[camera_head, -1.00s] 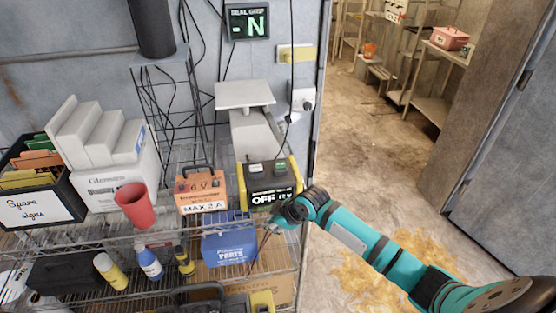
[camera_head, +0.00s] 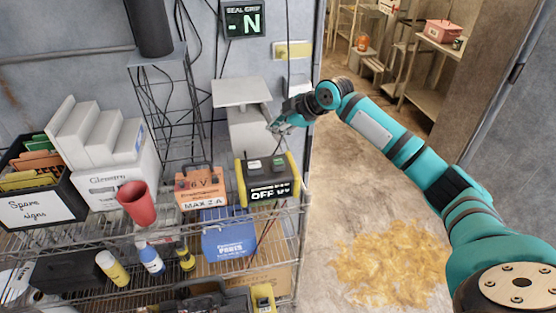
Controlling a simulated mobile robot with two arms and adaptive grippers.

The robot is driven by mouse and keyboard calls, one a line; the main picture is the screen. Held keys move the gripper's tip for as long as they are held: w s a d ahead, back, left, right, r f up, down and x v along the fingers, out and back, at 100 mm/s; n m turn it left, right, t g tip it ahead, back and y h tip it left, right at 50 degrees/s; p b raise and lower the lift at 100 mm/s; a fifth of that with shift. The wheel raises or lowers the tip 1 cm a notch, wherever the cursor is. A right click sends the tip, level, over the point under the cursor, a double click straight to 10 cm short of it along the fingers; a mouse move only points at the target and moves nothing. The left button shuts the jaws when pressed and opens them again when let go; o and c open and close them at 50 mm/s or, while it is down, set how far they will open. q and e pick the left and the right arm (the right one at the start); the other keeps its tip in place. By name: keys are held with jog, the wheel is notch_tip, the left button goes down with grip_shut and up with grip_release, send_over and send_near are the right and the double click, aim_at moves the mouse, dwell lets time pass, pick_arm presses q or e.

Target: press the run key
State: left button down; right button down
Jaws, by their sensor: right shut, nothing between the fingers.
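A black and yellow device (camera_head: 267,180) stands on the shelf's right part. Its front display reads "OFF" followed by characters I cannot read surely. My right gripper (camera_head: 274,128) is shut and empty. In the picture it is just above the device's top, in front of the grey box, apart from the keys. My left gripper is not in view.
A grey box (camera_head: 248,130) is behind. A wall display (camera_head: 244,19) reads "SEAL GRIP -N". The floor at right has a yellowish patch (camera_head: 390,260).

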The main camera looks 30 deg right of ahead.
jog(key=shift+f, duration=0.1)
jog(key=b, duration=0.7)
send_over(277, 162)
notch_tip(277, 162, down, 7)
jog(key=shift+w+d+r, duration=0.1)
jog(key=shift+r, duration=0.1)
jog(key=shift+f, duration=1.05)
jog(key=shift+f, duration=0.1)
jog(key=shift+f, duration=0.3)
jog(key=shift+f, duration=0.55)
dwell(0.7)
jog(key=shift+r, duration=0.1)
jog(key=shift+r+p, duration=0.6)
jog(key=shift+r, duration=0.25)
jog(key=shift+r, duration=0.15)
